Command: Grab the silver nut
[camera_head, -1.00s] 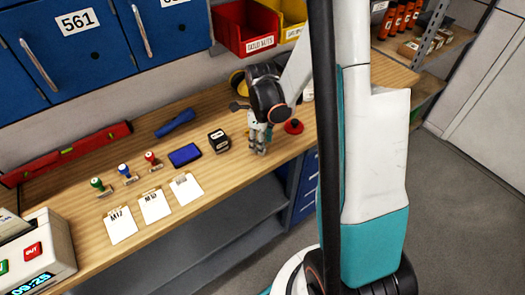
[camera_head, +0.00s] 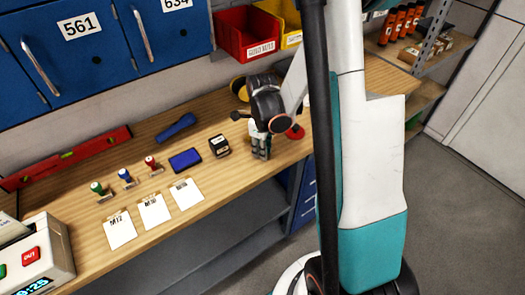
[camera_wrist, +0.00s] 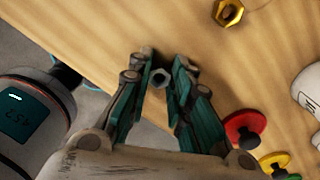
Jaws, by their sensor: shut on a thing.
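The silver nut (camera_wrist: 160,78) is a small hex nut with a dark hole, seen between my fingertips in the wrist view. My gripper (camera_wrist: 162,68) is shut on it, low over the wooden bench (camera_wrist: 90,25). In the head view my gripper (camera_head: 261,154) points down near the bench's front edge, and the nut cannot be made out there. Whether the nut touches the bench is unclear.
A gold nut (camera_wrist: 229,13) lies on the bench beyond my fingers. A red disc (camera_wrist: 245,128), a yellow disc (camera_wrist: 274,161) and a white container (camera_wrist: 308,88) are to the right. A black stamp block (camera_head: 219,146) and blue pad (camera_head: 185,160) stand left of my gripper.

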